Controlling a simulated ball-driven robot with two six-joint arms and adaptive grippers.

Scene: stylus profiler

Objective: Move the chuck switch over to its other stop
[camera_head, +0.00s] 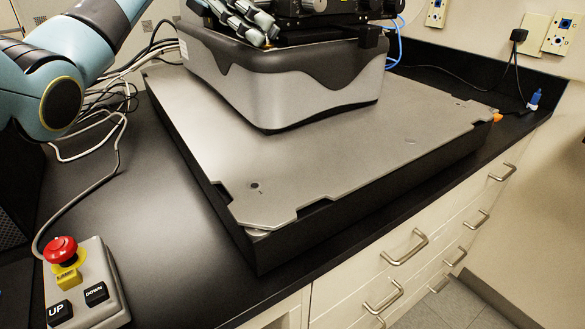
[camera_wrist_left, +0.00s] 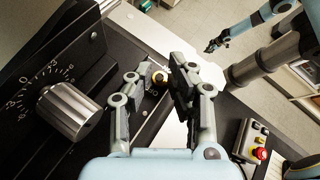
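My left gripper reaches the front of the dark instrument in the head view (camera_head: 250,20), its fingers pointing down and right. In the left wrist view my left gripper (camera_wrist_left: 156,78) is open, with its two fingers apart. A small round brass-coloured tip, which looks like the chuck switch (camera_wrist_left: 159,77), shows between the fingers. A speck of the same colour shows beside the fingertips in the head view (camera_head: 268,43). I cannot tell whether a finger touches it or which stop it is at. My right gripper (camera_wrist_left: 216,44) is far off, small, and looks open and empty.
A silver knob (camera_wrist_left: 69,110) with a numbered dial is on the instrument's dark face, close to the left gripper. The grey instrument base (camera_head: 310,90) stands on a wide metal plate (camera_head: 300,160). A control box with a red button (camera_head: 60,249) sits at the front left.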

